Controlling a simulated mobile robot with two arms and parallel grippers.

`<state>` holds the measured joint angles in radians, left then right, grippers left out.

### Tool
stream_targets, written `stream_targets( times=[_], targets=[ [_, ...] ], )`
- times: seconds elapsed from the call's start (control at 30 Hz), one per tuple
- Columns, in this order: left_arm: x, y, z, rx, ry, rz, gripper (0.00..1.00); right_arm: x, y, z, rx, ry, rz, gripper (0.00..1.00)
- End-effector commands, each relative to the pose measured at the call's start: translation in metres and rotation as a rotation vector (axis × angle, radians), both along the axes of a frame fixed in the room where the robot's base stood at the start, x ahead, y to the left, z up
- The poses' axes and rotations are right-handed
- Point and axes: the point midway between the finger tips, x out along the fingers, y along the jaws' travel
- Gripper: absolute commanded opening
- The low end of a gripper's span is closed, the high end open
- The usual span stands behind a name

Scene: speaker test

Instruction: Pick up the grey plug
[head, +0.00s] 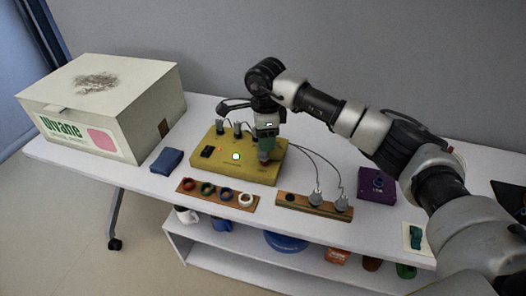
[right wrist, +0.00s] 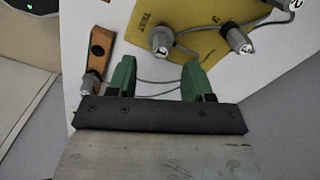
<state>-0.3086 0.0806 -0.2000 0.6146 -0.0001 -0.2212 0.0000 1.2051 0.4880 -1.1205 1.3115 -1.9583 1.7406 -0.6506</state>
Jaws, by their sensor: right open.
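Two grey plugs stand on the wooden strip (head: 292,204) right of centre in the head view: one plug (head: 316,196) and another plug (head: 342,203) at its right end. Two more grey plugs (head: 237,130) sit at the back left of the yellow box (head: 213,168). My right gripper (head: 265,157) points down over the right part of the yellow box. In the right wrist view its green fingers are apart with nothing gripped between them (right wrist: 158,66). My left gripper is not in view.
A large box (head: 150,103) stands at the table's left, with a blue block (head: 166,161) beside it. A strip with coloured rings (head: 216,194) lies near the front edge. A purple box (head: 377,185) is at right. Thin cables run behind and right of the yellow box.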

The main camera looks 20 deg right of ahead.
Motion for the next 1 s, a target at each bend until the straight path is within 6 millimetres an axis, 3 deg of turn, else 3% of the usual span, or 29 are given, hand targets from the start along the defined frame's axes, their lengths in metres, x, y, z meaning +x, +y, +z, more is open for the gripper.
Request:
stream_targets(
  times=[0.17, 0.5, 0.8, 1.0],
  targets=[
    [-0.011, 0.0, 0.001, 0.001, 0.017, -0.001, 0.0, 0.0, 0.001, -0.014, 0.002, 0.001, 0.001, 0.51],
    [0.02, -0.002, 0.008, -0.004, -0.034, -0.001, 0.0, -0.001, 0.005, -0.058, 0.003, 0.001, 0.0, 0.51],
    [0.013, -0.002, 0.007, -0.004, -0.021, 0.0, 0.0, -0.001, 0.005, -0.063, 0.004, -0.001, 0.001, 0.51],
    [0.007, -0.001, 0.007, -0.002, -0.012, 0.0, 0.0, -0.001, 0.005, -0.063, 0.004, -0.001, 0.001, 0.2]
  ],
)
